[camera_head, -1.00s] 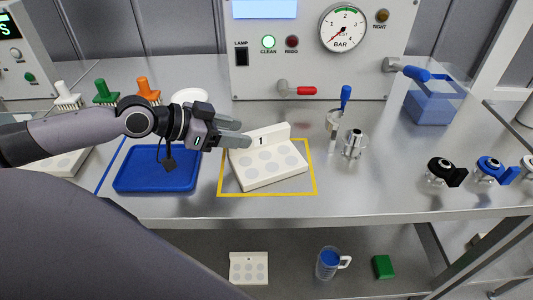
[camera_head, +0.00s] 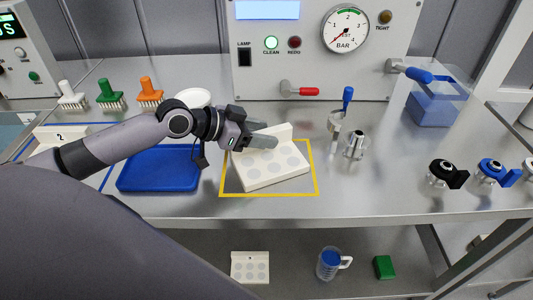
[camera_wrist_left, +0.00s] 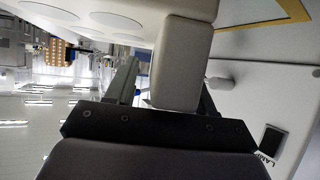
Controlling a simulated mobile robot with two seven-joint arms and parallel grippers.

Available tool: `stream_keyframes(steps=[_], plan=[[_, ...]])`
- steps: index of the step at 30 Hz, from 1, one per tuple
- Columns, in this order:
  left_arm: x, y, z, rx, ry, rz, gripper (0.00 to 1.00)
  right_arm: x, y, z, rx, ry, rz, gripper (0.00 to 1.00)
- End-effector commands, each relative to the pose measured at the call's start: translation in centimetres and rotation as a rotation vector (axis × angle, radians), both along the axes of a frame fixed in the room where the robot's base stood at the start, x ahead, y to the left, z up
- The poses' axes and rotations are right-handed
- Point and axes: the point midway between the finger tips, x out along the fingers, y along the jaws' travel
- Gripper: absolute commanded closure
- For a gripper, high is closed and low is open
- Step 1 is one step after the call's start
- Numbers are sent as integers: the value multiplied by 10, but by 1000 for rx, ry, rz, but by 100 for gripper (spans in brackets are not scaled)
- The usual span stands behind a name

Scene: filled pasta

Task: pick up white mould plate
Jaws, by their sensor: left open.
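The white mould plate (camera_head: 270,170) with round shallow cups and a raised back wall lies at a slant inside the yellow square outline on the bench. My left gripper (camera_head: 266,139) is at the raised wall and hides its number label. In the left wrist view, the plate's wall (camera_wrist_left: 181,60) reaches between the two open fingers of my left gripper (camera_wrist_left: 170,85). I cannot tell if either finger touches it. My right gripper is not in view.
A blue tray (camera_head: 158,170) lies left of the plate. Another white plate marked 2 (camera_head: 58,134) is at far left. A control panel (camera_head: 315,60) with a red lever (camera_head: 303,91) stands behind. Metal fittings (camera_head: 355,145) stand to the right.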

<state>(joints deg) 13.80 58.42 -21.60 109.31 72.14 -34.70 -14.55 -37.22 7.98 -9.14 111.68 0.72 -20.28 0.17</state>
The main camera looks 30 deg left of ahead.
Motion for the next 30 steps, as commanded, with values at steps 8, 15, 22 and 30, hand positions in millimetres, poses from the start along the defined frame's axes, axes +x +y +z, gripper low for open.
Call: stream_keyframes(steps=[8, 15, 22, 30], plan=[[1, -1, -1, 1, 1, 0, 50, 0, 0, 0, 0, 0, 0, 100], [1, -1, 1, -1, -3, 1, 100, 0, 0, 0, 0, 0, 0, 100], [1, -1, 2, -1, -3, 1, 100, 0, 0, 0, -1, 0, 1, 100], [2, 0, 25, 0, -7, 0, 100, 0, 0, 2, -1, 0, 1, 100]])
